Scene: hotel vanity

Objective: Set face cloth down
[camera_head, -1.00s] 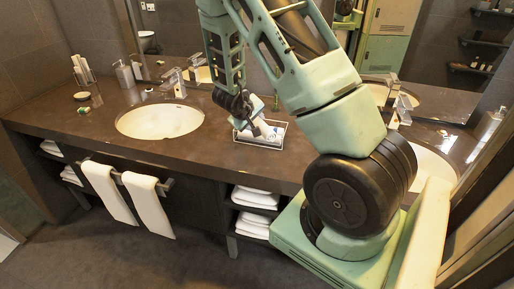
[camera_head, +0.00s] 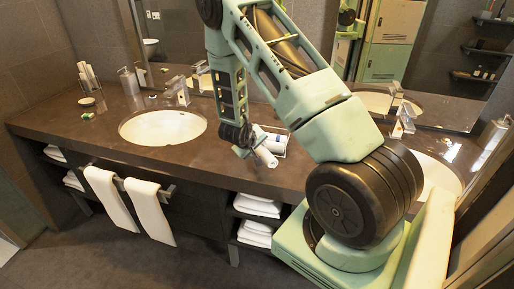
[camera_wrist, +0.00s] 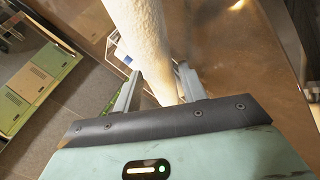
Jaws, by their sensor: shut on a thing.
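A white rolled face cloth (camera_head: 265,156) is held in my gripper (camera_head: 246,147) over the dark counter (camera_head: 110,165), in front of the wire tray. In the wrist view the cloth (camera_wrist: 148,45) runs up and away between the two fingers of my gripper (camera_wrist: 160,88), which are shut on it. I cannot tell whether the cloth touches the counter. My arm and the cloth hide part of the tray.
The wire tray (camera_head: 280,134) stands behind the cloth. A sink (camera_head: 162,127) lies to the left, with a faucet (camera_head: 180,90) behind it. White towels (camera_head: 148,207) hang at the counter's front. The counter between sink and tray is mostly clear.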

